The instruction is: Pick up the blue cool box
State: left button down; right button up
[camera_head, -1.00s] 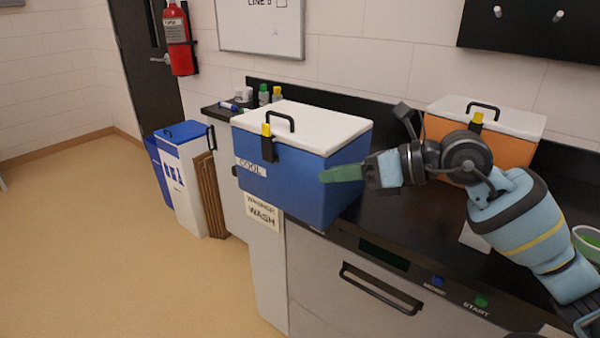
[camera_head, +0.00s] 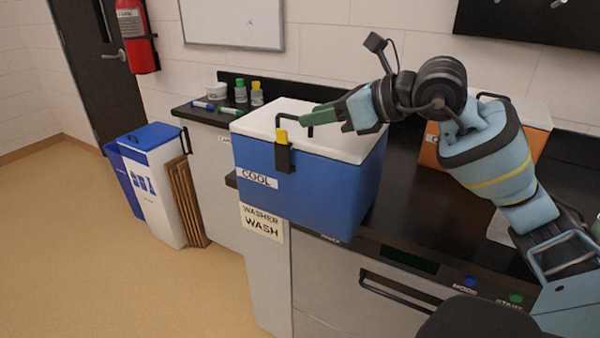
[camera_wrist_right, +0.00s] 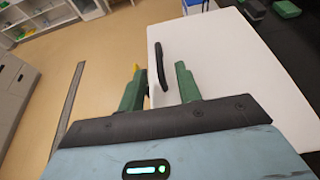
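The blue cool box (camera_head: 315,195) stands on the black counter, closed, with a white lid (camera_head: 350,145), a yellow-and-black front latch (camera_head: 282,150) and a "COOL" label. Its black lid handle also shows in the right wrist view (camera_wrist_right: 159,62). My right gripper (camera_head: 312,117) is over the lid at the handle, reaching in from the right. In the right wrist view its green fingers (camera_wrist_right: 160,82) are apart, with the handle between and just ahead of their tips. The fingers partly cover the handle in the head view. My left gripper is not in view.
An orange cool box (camera_head: 430,150) stands behind my right arm on the counter. A blue-and-white bin (camera_head: 155,185) stands on the floor at left, where the floor is open.

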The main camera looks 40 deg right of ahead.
aim_at(288, 118)
jog(key=shift+w+a+f, duration=0.1)
jog(key=shift+w+a, duration=0.05)
jog(key=shift+w, duration=0.15)
jog(key=shift+p+x, duration=0.35)
jog(key=shift+x, duration=0.55)
jog(key=shift+w+a, duration=0.2)
jog(key=shift+w, duration=0.15)
jog(key=p+x, duration=0.1)
jog(key=x, duration=0.2)
jog(key=shift+w+a, duration=0.1)
jog(key=shift+w, duration=0.2)
jog(key=shift+w+a+f, duration=0.1)
jog(key=shift+w+f, duration=0.05)
jog(key=shift+w, duration=0.15)
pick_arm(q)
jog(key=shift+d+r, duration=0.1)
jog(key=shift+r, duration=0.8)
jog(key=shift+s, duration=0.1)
